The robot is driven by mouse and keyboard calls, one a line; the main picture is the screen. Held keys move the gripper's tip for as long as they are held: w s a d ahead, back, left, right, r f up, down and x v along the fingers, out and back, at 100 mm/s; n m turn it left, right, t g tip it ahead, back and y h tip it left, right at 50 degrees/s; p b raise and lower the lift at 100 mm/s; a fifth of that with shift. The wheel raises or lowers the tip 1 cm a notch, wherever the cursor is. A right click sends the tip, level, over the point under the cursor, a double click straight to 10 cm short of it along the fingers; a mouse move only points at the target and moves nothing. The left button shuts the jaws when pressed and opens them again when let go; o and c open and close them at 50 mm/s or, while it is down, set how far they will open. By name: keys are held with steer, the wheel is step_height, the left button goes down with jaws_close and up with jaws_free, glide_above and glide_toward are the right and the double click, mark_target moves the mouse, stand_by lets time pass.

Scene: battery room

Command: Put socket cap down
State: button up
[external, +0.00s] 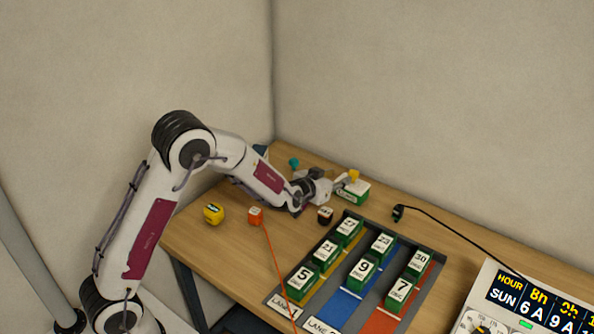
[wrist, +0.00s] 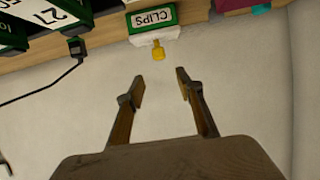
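A small yellow piece (external: 353,176) shows at the top of the green CLIPS box (external: 355,192); I cannot tell for sure that it is the socket cap. In the wrist view the yellow piece (wrist: 158,52) is next to the white upper part of the upside-down CLIPS box (wrist: 152,18). My gripper (external: 334,183) is at the box's left in the external view. In the wrist view my gripper (wrist: 160,85) has its two fingers apart, with only bare wall between them. The yellow piece is beyond the fingertips and apart from them.
A lane tray (external: 433,262) with numbered green blocks fills the table's right front. A yellow block (external: 213,213), an orange block (external: 255,215) with a cord and a dark red piece (external: 325,215) stand left. A black plug (external: 398,212) trails a cable. A wall stands behind.

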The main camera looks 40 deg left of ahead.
steer(key=s+a+r+g+h, duration=0.1)
steer(key=s+a+r+g, duration=0.15)
steer(key=s+r, duration=0.55)
steer(key=s+a+r+g+h, duration=0.1)
steer(key=s+a+r, duration=0.25)
steer(key=s, duration=0.75)
steer(key=s+a+g+y, duration=0.1)
steer(key=s+a+g, duration=0.1)
steer(key=s, duration=1.2)
steer(key=s+a+f+g+y, duration=0.1)
steer(key=s+a, duration=0.4)
steer(key=s, duration=0.8)
steer(key=shift+s+f+g, duration=0.25)
steer(key=shift+s+g, duration=0.1)
steer(key=shift+g, duration=0.4)
